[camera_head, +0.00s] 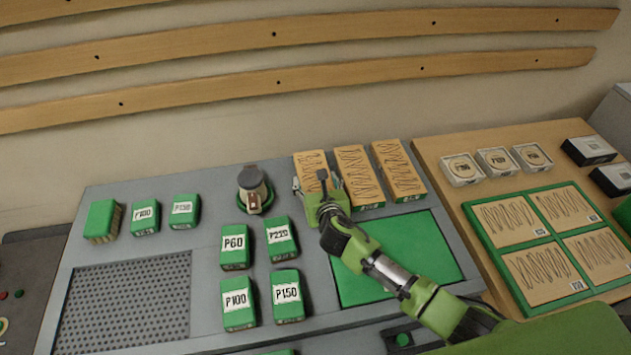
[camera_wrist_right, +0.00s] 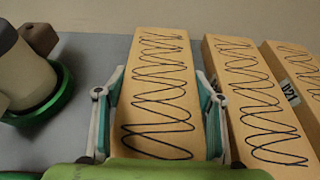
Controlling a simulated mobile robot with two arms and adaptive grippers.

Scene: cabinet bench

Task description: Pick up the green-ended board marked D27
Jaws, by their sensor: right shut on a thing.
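Three wooden boards with dark squiggles stand side by side at the back of the bench: left (camera_head: 310,162), middle (camera_head: 358,172) and right (camera_head: 397,168). Green ends with small labels show on the middle and right ones. My right gripper (camera_head: 318,184) is shut on the left board, which also shows in the right wrist view (camera_wrist_right: 160,100), one finger along each side. Its front end and any mark are hidden by the gripper. A tag beside the right board (camera_wrist_right: 288,65) reads like D21 or D27. My left gripper is not in view.
A round grey and green device (camera_head: 253,188) stands just left of the held board. A green mat (camera_head: 425,245) is in front, partly under my arm. A green tray (camera_head: 525,222) holds more boards at the right.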

